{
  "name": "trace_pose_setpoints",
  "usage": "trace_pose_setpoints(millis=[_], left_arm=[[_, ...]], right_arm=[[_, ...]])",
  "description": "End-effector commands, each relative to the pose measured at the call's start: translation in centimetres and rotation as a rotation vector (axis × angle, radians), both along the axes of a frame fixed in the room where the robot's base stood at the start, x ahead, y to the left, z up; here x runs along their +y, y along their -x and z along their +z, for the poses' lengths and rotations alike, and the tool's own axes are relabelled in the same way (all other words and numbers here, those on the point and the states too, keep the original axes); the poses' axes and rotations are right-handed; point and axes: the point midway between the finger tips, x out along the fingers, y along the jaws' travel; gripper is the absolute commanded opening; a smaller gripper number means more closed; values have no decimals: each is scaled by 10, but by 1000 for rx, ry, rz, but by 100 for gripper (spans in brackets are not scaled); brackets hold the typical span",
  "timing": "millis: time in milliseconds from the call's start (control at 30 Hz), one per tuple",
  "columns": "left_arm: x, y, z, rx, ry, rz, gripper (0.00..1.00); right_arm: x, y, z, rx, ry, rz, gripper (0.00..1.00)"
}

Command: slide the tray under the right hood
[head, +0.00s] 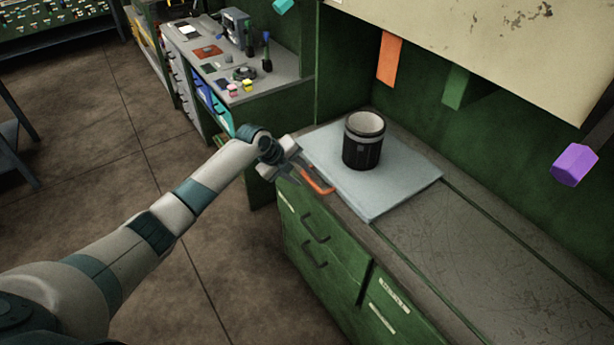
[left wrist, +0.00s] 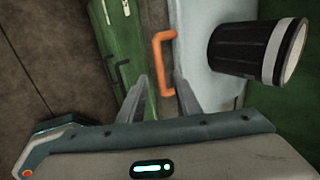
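The flat pale blue-grey tray (head: 400,190) lies on the counter, with an orange handle (head: 318,183) on its front edge. A black ribbed cup with a light rim (head: 362,145) stands upright on the tray. My left gripper (head: 298,168) is beside the handle. In the left wrist view, its two fingers (left wrist: 162,92) are apart, with the orange handle (left wrist: 160,60) ahead of the gap and nothing gripped. A beige panel (head: 500,45), apparently a hood, hangs over the counter; I cannot tell whether it is the right hood. My right gripper is out of view.
Orange (head: 390,58), green (head: 455,88) and purple (head: 574,165) tabs hang by the panel. Bare scratched counter (head: 500,255) extends to the right of the tray. Green drawers with dark handles (head: 318,232) are below. A cluttered bench (head: 235,70) stands farther back left.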

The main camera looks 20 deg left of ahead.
Motion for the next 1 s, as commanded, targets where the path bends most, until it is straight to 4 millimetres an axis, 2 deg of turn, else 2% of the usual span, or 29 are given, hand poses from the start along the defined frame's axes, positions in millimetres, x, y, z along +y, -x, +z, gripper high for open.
trace_pose_setpoints(millis=[200,400,833,967,1000], left_arm=[[-10,-12,-22,1,0,2,31],[-14,-18,-34,0,0,1,31],[-15,-20,-38,-1,-1,0,31],[-16,-20,-38,-1,-1,0,0],[-15,-20,-38,0,-2,0,0]], right_arm=[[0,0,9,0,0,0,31],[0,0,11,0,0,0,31],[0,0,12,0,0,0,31],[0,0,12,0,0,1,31],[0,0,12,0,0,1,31]])
